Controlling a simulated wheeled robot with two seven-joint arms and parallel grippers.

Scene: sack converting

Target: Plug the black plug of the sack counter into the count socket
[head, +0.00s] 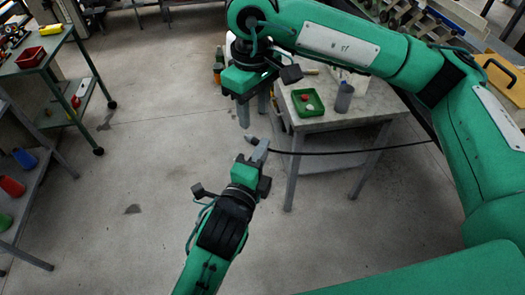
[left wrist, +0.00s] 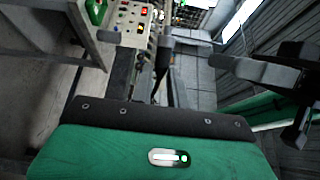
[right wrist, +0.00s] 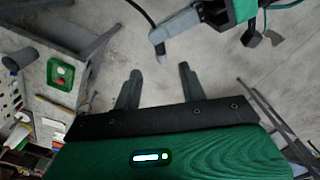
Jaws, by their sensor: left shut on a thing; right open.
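The black plug (head: 250,140) shows as a small dark tip at the end of my left gripper (head: 262,154), which is shut on it. Its black cable (head: 350,152) runs off to the right, in front of the table. In the right wrist view the plug (right wrist: 160,48) sticks out by the left fingers, with the cable (right wrist: 141,11) above. My right gripper (head: 252,110) is open and empty just above the plug, fingers pointing down; its fingers (right wrist: 160,82) are spread apart in its own wrist view. I cannot make out the count socket.
A grey table (head: 345,112) on the right holds a green tray (head: 308,103) and a grey cylinder (head: 344,97). A panel with coloured buttons (left wrist: 133,25) shows in the left wrist view. A green cart (head: 40,62) stands at left. The floor between is clear.

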